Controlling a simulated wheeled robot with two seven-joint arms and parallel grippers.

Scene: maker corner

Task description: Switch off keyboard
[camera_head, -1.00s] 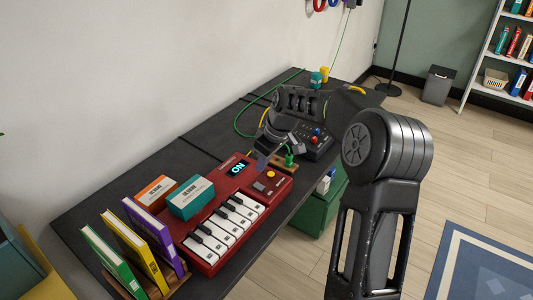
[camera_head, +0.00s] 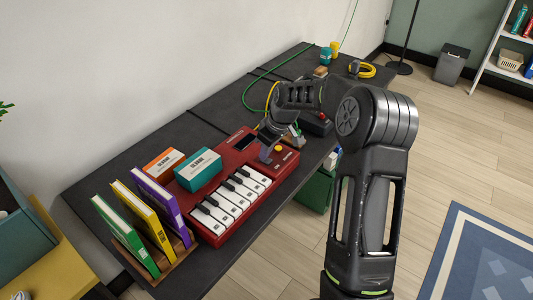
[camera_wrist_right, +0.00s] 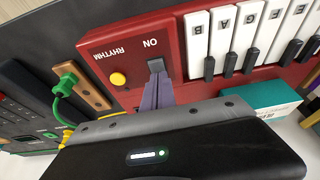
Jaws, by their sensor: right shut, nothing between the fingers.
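The red keyboard (camera_head: 287,165) with white and black keys lies on the dark table, and its red panel (camera_wrist_right: 112,50) fills the upper middle of the right wrist view. Its small display (camera_head: 245,141) is dark. A grey switch (camera_wrist_right: 156,65) sits beside the word ON, near a yellow button (camera_wrist_right: 118,79). My right gripper (camera_head: 264,155) is over the keyboard's control end. In the wrist view its shut, empty fingers (camera_wrist_right: 157,85) have their tips right at the switch; I cannot tell whether they touch it. My left gripper is not in view.
Orange and teal boxes (camera_head: 199,170) stand on or behind the keyboard. Several upright books (camera_head: 133,235) stand in a wooden rack at its left. A green plug on a wooden block (camera_wrist_right: 85,88) and a dark device are close to the gripper. A wall runs behind the table.

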